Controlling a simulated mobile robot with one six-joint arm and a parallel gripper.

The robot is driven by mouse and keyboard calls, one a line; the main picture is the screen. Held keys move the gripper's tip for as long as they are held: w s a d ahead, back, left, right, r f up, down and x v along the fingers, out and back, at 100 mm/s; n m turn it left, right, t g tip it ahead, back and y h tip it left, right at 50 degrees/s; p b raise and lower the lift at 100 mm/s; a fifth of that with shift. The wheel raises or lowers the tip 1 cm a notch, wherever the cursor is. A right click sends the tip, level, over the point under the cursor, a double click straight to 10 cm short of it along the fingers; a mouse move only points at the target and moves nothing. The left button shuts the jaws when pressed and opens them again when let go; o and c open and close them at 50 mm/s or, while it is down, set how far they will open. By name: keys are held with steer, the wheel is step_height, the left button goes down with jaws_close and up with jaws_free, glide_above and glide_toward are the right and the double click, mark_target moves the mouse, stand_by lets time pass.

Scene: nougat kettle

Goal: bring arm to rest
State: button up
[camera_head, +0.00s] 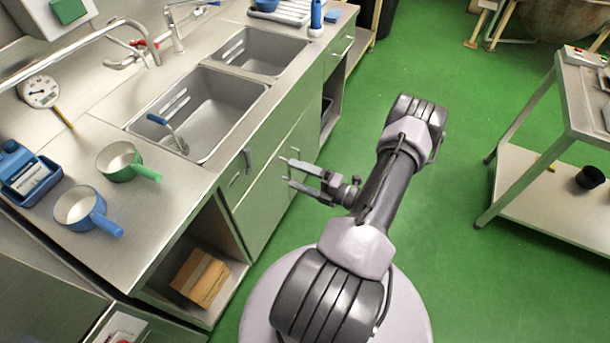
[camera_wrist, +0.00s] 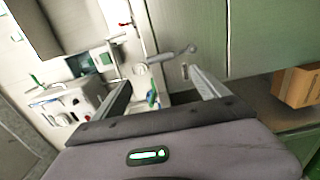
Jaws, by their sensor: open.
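My gripper (camera_head: 290,172) is open and empty in the head view. It hangs in the air in front of the green cabinet doors, to the left of my folded arm. In the wrist view both jaws of my gripper (camera_wrist: 160,88) stand apart with nothing between them. Cabinet fronts and a wall area lie beyond them, tilted in the picture.
A steel counter (camera_head: 165,195) holds a blue pan (camera_head: 78,206), a green pan (camera_head: 118,160) and a sink (camera_head: 205,108) with a blue-handled strainer (camera_head: 172,135). A cardboard box (camera_head: 200,278) sits on a low shelf. A trolley (camera_head: 540,190) stands right. Green floor between is clear.

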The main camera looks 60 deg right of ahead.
steer(key=s, duration=0.2)
steer(key=shift+s+d, duration=0.1)
steer(key=shift+s, duration=0.2)
steer(key=w+a+r+n+g+y+b, duration=0.1)
steer(key=w+a+r+n+g+y, duration=0.45)
steer(key=a+r+n, duration=0.45)
steer(key=w+a+r+n+g+y+b, duration=0.1)
steer(key=w+a+r+n+g+y, duration=0.4)
steer(key=a+n, duration=0.5)
steer(key=s+a+r+n+g+h+b, duration=0.1)
steer(key=s+a+r+n+h, duration=0.4)
steer(key=n, duration=0.9)
steer(key=s+a+r+n+h+b, duration=0.1)
steer(key=s+a+r+n+h, duration=0.3)
steer(key=a+r+n, duration=0.5)
steer(key=s+a+n, duration=0.1)
steer(key=a+n, duration=0.1)
steer(key=n, duration=0.4)
steer(key=shift+a+g+h, duration=0.35)
steer(key=shift+a, duration=0.05)
